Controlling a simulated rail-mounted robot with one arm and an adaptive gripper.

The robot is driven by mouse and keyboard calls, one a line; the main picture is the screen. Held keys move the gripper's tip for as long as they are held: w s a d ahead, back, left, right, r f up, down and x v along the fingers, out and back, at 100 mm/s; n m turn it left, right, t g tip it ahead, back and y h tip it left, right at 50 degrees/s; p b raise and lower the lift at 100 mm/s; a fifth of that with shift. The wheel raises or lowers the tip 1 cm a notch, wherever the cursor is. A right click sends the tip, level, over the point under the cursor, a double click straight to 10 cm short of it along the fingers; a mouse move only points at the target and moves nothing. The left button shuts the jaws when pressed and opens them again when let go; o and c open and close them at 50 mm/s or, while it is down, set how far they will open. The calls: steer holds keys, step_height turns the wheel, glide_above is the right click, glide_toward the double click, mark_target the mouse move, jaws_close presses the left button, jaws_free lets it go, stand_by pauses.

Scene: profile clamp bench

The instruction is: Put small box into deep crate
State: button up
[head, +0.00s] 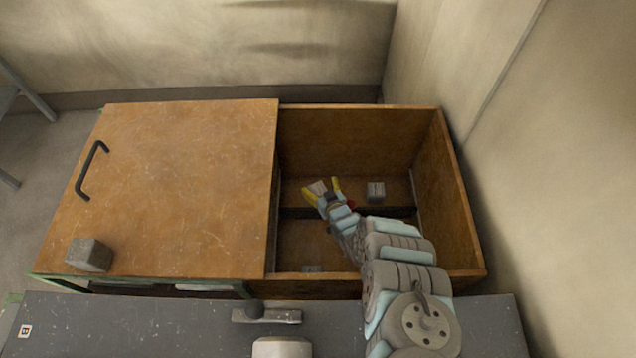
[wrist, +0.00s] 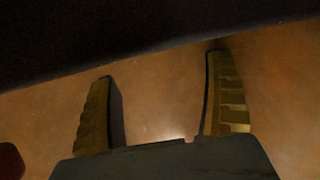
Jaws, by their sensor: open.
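The deep crate (head: 455,205) is a wooden box, open at its right part, with a wooden lid or board over the left. My gripper (head: 321,192) reaches down inside the open part, its yellow fingers apart. In the wrist view my gripper (wrist: 162,88) is empty, above a bare wooden surface. A grey small box (head: 376,191) sits in the crate right of my gripper. Another grey box (head: 89,254) rests on the lid's front left corner.
A dark divider (head: 378,211) crosses the crate interior; a dark band (wrist: 100,38) fills the top of the wrist view. The lid (head: 190,180) has a black handle (head: 90,170). A wall stands close right.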

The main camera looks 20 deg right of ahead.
steer(key=shift+p+v, duration=0.3)
steer(key=shift+v, duration=0.6)
steer(key=shift+s, duration=0.3)
